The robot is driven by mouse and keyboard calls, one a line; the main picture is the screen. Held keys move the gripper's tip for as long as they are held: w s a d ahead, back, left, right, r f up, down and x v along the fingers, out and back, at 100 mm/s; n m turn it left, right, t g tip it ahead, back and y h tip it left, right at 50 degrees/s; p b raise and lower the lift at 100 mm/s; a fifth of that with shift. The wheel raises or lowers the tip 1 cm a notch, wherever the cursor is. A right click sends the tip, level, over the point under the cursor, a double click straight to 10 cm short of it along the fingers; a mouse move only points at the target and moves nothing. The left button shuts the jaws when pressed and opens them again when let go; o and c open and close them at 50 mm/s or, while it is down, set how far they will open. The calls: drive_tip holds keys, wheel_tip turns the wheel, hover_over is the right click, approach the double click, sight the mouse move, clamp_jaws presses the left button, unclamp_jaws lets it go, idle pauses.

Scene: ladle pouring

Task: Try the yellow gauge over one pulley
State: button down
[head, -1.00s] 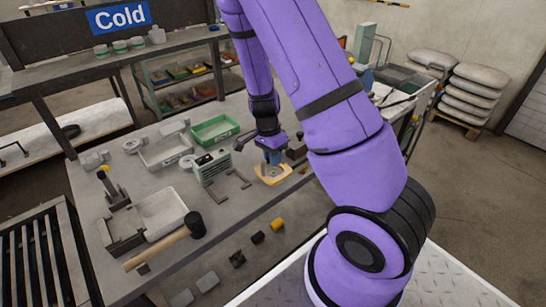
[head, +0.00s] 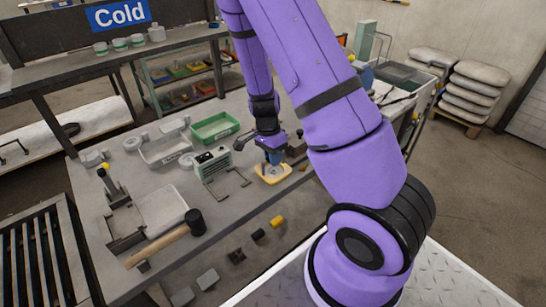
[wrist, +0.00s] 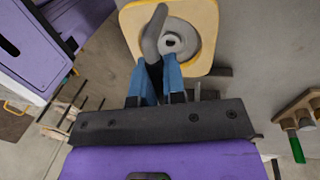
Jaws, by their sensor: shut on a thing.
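The yellow gauge (head: 284,176) is a flat yellow-edged plate with a round hole, at the front right part of the table in the head view. In the wrist view the gauge (wrist: 208,17) fills the top middle. A grey pulley (wrist: 184,38) shows inside its hole; whether the gauge rests down around it or hovers just above, I cannot tell. My gripper (head: 273,158) is over the gauge, pointing down. In the wrist view its blue fingers (wrist: 158,82) are shut on a grey curved handle (wrist: 151,45) that reaches across the gauge and partly hides the pulley.
A green tray (head: 214,128), a grey tray (head: 163,152) and a pale box-like device (head: 212,161) stand behind and left of my gripper. A mallet (head: 165,246) lies front left.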

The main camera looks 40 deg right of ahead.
drive_tip(key=c, duration=1.1)
unclamp_jaws()
wheel_tip(320, 180, up, 11)
drive_tip(key=w, duration=0.2)
drive_tip(key=shift+f, duration=0.2)
